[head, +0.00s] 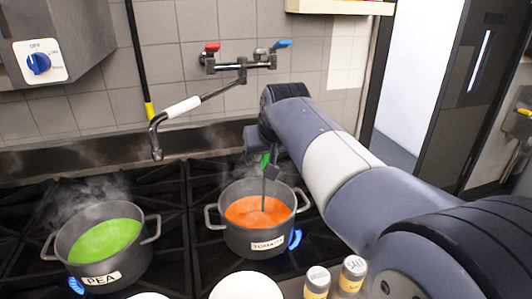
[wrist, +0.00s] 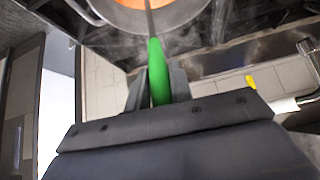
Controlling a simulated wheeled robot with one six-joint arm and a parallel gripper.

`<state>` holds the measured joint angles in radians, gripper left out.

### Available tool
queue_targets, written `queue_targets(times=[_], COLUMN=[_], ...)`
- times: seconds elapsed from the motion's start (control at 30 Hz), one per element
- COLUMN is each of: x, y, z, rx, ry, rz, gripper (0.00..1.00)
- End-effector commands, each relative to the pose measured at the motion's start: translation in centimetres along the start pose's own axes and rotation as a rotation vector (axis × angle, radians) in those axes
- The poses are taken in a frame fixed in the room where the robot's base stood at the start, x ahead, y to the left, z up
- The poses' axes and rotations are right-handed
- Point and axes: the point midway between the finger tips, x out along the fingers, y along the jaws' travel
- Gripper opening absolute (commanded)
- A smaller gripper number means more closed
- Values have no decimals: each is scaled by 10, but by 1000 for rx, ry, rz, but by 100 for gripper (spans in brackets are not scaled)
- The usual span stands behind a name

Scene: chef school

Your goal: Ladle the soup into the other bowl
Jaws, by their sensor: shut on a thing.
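A grey pot labelled TOMATO (head: 258,242) holds orange-red soup (head: 240,212) on the stove. A pot labelled PEA (head: 140,262) with green soup (head: 105,240) stands to its left. My gripper (head: 268,160) is above the tomato pot, shut on the green handle of a ladle (wrist: 156,72). The ladle's dark shaft (head: 263,190) points down into the tomato soup, and its bowl is hidden in the soup. In the wrist view, the tomato pot is at the top. Two white rounded shapes, possibly bowls, show at the bottom edge; the larger white bowl (head: 246,287) is below the tomato pot.
Two labelled shakers, one marked SALT (head: 353,274) and another (head: 317,282), stand right of the white bowl. Flames burn under both pots. A faucet spout (head: 157,140) hangs behind the stove. Black grates (head: 185,240) lie between the pots.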

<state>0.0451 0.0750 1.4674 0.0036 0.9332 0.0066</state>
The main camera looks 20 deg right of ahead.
Motion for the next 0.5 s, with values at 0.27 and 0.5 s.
queue_targets(times=[0.27,0.5], x=[-25,-44], y=[0,0], z=[-20,-34], rx=[0,0], ry=[2,1], rz=[0,0], gripper=[0,0])
